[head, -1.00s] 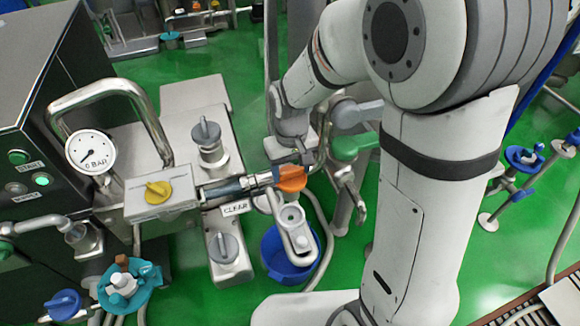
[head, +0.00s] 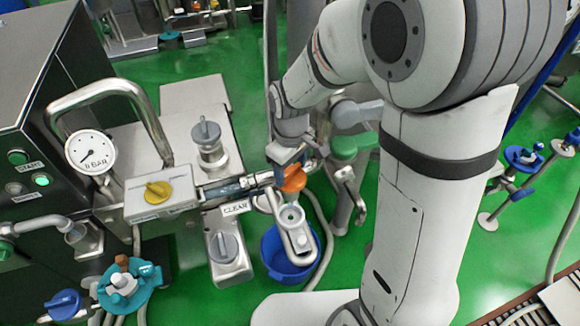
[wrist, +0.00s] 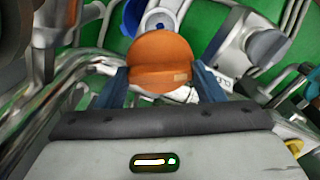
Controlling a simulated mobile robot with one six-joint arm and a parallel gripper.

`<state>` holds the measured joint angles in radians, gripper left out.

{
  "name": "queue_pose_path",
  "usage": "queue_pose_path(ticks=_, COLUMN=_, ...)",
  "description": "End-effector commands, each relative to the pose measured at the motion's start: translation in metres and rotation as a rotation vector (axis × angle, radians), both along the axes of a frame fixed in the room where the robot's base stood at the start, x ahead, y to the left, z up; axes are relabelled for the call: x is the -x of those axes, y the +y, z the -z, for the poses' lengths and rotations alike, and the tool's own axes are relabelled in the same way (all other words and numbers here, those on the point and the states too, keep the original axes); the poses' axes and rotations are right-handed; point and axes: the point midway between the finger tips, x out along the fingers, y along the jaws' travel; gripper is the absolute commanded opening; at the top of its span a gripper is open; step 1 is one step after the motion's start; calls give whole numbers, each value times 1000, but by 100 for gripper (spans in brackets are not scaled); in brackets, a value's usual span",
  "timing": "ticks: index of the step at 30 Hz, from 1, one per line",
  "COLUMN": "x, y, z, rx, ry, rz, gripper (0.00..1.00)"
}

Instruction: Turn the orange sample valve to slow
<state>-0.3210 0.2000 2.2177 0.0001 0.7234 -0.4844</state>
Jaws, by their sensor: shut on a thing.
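The orange sample valve (head: 293,178) sits at the right end of a short horizontal pipe, above a metal spout. My gripper (wrist: 160,84) is shut on the orange valve knob (wrist: 160,58), with one blue-grey finger on each side of it in the wrist view. In the head view my gripper (head: 289,158) comes down on the knob from above and partly covers it. I cannot read a slow mark near the valve.
A blue bucket (head: 288,268) stands on the green floor below the spout. A sign reading CLEAR (head: 236,207), a yellow knob (head: 158,192) and a pressure gauge (head: 91,152) are to the left.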

Motion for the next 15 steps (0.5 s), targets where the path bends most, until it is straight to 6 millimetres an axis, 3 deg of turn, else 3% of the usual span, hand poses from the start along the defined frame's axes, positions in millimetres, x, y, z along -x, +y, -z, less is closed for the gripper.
queue_pose_path(ticks=7, x=0, y=0, z=0, rx=-1, ry=-1, rz=0, gripper=39)
queue_pose_path(ticks=8, x=0, y=0, z=0, rx=-1, ry=-1, rz=0, gripper=63)
queue_pose_path(ticks=15, x=0, y=0, z=0, rx=0, ry=0, rz=0, gripper=82)
